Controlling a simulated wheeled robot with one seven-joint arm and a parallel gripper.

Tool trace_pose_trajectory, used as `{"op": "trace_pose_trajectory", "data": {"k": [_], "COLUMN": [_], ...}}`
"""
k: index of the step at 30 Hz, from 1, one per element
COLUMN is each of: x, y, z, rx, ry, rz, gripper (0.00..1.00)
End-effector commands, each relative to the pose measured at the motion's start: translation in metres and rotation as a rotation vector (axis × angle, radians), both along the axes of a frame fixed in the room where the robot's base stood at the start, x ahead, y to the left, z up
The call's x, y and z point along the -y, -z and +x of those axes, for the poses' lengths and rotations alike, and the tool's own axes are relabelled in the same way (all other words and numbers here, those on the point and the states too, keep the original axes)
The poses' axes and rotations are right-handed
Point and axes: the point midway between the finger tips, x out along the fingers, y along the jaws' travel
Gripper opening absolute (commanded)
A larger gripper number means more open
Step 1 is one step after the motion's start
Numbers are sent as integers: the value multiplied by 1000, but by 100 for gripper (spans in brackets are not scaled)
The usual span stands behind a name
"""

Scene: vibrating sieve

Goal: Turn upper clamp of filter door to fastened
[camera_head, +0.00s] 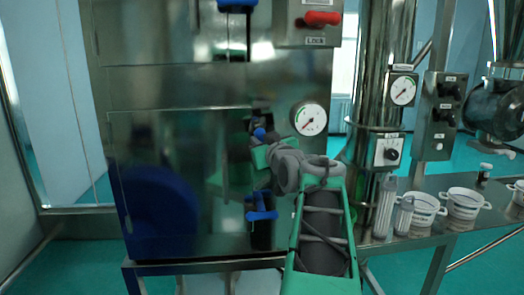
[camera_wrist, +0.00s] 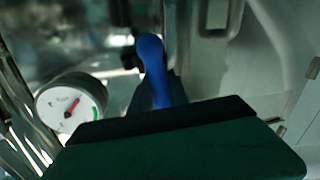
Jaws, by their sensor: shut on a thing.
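The upper clamp has a blue handle (camera_head: 259,133) at the right edge of the steel filter door (camera_head: 175,140), mostly hidden behind my gripper (camera_head: 262,145). In the wrist view the blue handle (camera_wrist: 153,65) stands up, tilted slightly, from behind the dark edge of my gripper (camera_wrist: 165,118). My gripper is shut on this handle; the fingertips are largely hidden. A lower clamp with a blue handle (camera_head: 261,206) sits below, its handle lying roughly across its dark base.
A round gauge (camera_head: 309,119) is right of the clamp and also shows in the wrist view (camera_wrist: 72,108). A red lock handle (camera_head: 322,18) is above. A steel bench (camera_head: 405,237) at right carries white pots (camera_head: 465,203) and clear cylinders (camera_head: 385,208).

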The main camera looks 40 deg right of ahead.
Motion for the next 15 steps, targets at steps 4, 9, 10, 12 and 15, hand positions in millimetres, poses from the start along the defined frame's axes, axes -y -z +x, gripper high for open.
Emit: {"op": "trace_pose_trajectory", "data": {"k": [4,9,10,12,15], "x": [-2,-4,-5,-5,-6], "y": [8,9,8,8,9], "z": [1,3,3,4,4], "rx": [-67,-159,-175,-213,-267], "ry": [0,-1,-1,-1,-1], "rz": [-108,-240,-263,-320,-397], "gripper": [0,0,0,0,0]}}
